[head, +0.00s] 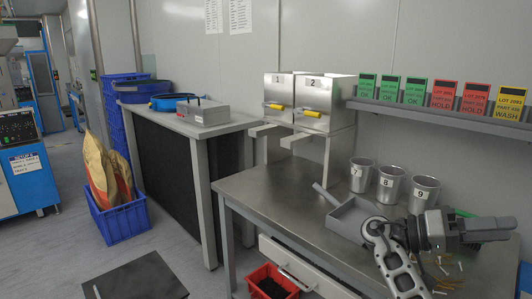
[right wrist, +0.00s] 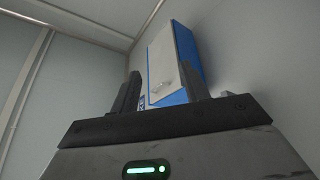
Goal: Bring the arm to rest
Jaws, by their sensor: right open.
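My right arm (head: 392,262) reaches in from the bottom right of the head view, bent above the steel table (head: 290,200). My right gripper (head: 510,229) points to the right, over the table's right end. In the right wrist view my right gripper (right wrist: 160,90) has its two dark fingers apart, with nothing seen between them except the far background. My left arm and left gripper are not in view.
A grey tray (head: 345,226) lies near my right arm, partly hidden by it. Metal cups 7 (head: 360,178), 8 (head: 389,186) and 9 (head: 423,197) stand behind. Small loose parts (head: 447,268) lie beside the arm. A shelf (head: 440,119) holds lot cards above. The table's left part is clear.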

